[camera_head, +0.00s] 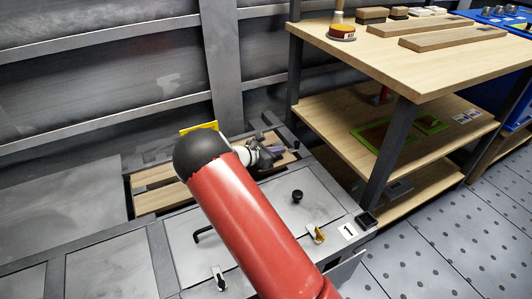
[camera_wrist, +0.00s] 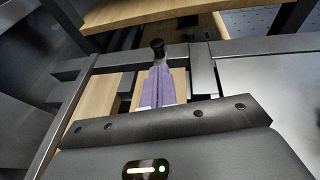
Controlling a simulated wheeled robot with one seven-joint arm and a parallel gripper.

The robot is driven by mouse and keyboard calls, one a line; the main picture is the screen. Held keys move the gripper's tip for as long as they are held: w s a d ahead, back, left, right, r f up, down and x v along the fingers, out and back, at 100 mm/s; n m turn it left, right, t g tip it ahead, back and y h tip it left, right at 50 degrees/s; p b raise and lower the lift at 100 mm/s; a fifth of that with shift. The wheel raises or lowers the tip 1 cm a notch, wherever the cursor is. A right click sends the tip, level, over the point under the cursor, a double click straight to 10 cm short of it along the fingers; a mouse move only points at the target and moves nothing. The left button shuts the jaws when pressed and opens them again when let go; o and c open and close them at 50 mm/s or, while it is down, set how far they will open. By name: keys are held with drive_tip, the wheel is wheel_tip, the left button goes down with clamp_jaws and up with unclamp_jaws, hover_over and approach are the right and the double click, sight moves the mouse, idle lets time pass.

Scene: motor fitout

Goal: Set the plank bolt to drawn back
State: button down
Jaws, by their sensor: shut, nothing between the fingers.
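My gripper (camera_head: 272,153) reaches over the slatted wooden recess at the back of the grey bench. In the wrist view its purple-grey fingers (camera_wrist: 158,72) are together and empty. A black round knob on a short stem (camera_wrist: 157,46), which looks like the plank bolt's handle, stands just beyond the fingertips at the dark metal frame. I cannot tell whether the fingers touch it. The bolt's bar and its position are hidden by the fingers. Pale wooden planks (camera_wrist: 127,88) lie under the gripper, and they also show in the head view (camera_head: 158,198).
Another black knob (camera_head: 297,195), a black handle (camera_head: 203,234) and yellow-handled latch (camera_head: 318,235) are on the bench's grey panels. A wooden shelf table (camera_head: 420,66) stands close on the right. A ribbed metal wall (camera_head: 100,85) is behind. Open floor (camera_head: 440,220) lies at right.

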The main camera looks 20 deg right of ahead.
sight(296, 145)
drive_tip(key=shift+w+d+f, duration=0.1)
drive_tip(key=shift+w+d, duration=0.2)
drive_tip(key=shift+d, duration=0.45)
drive_tip(key=shift+w+d+r, duration=0.1)
drive_tip(key=shift+w+d, duration=0.15)
drive_tip(key=shift+d, duration=0.5)
drive_tip(key=shift+w+d+f, duration=0.1)
drive_tip(key=shift+w+d, duration=0.2)
drive_tip(key=shift+d, duration=0.45)
drive_tip(key=d, duration=0.3)
drive_tip(key=shift+w+f, duration=0.1)
drive_tip(key=shift+w, duration=0.15)
drive_tip(key=shift+d, duration=0.15)
